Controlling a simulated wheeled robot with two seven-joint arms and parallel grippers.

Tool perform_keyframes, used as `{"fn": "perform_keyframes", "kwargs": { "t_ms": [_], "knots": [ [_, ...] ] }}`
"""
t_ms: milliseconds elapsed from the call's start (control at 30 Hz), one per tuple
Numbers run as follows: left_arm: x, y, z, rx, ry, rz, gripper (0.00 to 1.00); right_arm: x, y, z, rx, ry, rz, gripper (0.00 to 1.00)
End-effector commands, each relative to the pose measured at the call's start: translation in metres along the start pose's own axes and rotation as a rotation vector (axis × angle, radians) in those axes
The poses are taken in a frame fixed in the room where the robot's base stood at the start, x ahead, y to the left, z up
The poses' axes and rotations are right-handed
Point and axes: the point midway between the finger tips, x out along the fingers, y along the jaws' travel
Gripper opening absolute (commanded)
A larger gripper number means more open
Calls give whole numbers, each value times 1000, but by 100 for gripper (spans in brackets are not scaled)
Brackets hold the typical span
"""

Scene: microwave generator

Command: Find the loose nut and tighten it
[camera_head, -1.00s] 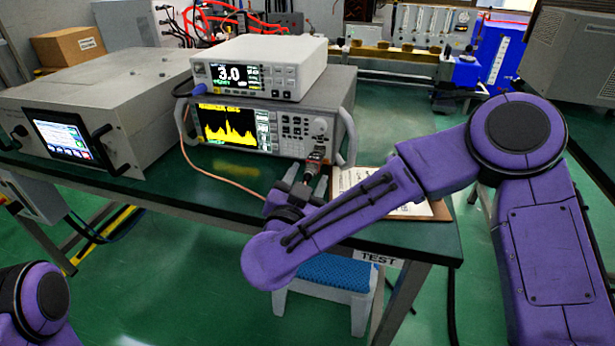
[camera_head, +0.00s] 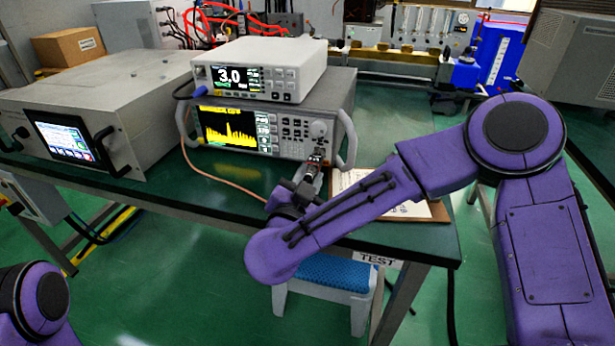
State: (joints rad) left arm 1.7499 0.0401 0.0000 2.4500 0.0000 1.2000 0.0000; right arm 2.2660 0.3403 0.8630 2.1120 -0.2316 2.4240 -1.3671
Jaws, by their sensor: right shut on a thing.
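The signal analyzer (camera_head: 290,150), a grey instrument with a yellow trace on its screen, stands on the green bench. My right gripper (camera_head: 315,163) is at the lower right of its front panel, beside the right handle. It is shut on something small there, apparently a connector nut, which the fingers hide. A copper-coloured cable (camera_head: 222,180) loops from the analyzer's left side down to my right wrist. My left gripper is out of view.
A large grey unit with a touchscreen (camera_head: 62,142) stands to the left. A clipboard (camera_head: 425,208) lies right of my right gripper, partly behind my arm. The green bench (camera_head: 395,130) is clear behind it. A blue-topped stool (camera_head: 330,272) stands below the front edge.

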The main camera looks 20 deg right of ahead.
Motion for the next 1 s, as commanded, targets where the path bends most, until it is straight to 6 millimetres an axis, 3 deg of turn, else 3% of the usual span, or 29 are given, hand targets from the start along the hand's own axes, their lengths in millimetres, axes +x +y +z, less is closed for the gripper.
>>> {"fn": "perform_keyframes", "kwargs": {
  "t_ms": [167, 200, 233, 267, 600, 1000],
  "knots": [
    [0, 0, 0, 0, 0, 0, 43, 0, 0, 0, 0, 1, 0, 0],
    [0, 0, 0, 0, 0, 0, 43, 0, 0, 0, 0, 1, 0, 40],
    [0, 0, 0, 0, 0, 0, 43, 0, 0, 0, 0, 1, 0, 50],
    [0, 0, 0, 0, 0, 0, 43, 0, 0, 0, 0, 1, 0, 53],
    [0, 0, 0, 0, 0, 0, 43, -7, -1, 0, -1, 0, -4, 53],
    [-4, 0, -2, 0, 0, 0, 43, -91, -1, 0, -2, 2, -4, 53]
  ]
}}
